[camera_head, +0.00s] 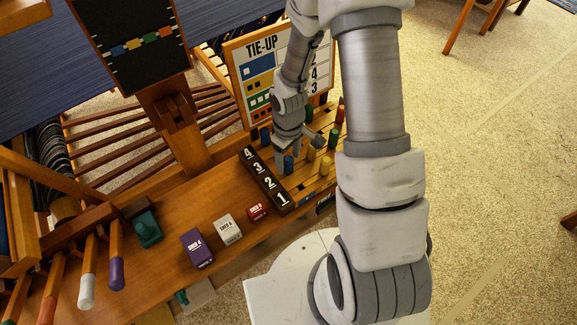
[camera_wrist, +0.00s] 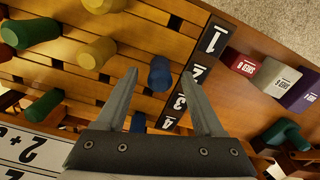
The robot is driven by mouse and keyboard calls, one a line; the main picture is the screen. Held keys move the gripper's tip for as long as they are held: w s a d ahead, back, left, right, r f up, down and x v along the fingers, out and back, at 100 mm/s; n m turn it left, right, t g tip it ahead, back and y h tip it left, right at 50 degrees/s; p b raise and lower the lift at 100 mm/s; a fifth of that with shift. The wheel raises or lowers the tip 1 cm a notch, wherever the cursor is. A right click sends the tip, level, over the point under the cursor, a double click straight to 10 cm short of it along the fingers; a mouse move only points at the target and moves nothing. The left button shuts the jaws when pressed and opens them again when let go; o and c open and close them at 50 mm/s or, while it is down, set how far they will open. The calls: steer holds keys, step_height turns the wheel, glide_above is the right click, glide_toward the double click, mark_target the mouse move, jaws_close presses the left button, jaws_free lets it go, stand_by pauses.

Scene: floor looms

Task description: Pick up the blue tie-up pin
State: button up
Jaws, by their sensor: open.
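A blue tie-up pin (camera_head: 288,166) stands on the slatted wooden rack, beside the black number strip. In the wrist view this blue pin (camera_wrist: 160,74) shows between the tips of my open gripper (camera_wrist: 160,76), with a gap on each side. I cannot tell whether the tips are down at its height. In the head view my gripper (camera_head: 283,158) is at the pin and partly hides the area around it.
Yellow pins (camera_head: 325,165), a green pin (camera_head: 333,139) and a red pin (camera_head: 340,116) stand nearby on the rack. The TIE-UP board (camera_head: 236,60) rises behind. Purple (camera_head: 197,247), white (camera_head: 227,228) and red (camera_head: 257,211) blocks sit on the bench beyond the number strip (camera_head: 262,180).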

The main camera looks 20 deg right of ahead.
step_height(320, 180, down, 2)
steer(key=shift+f, duration=0.25)
jaws_close()
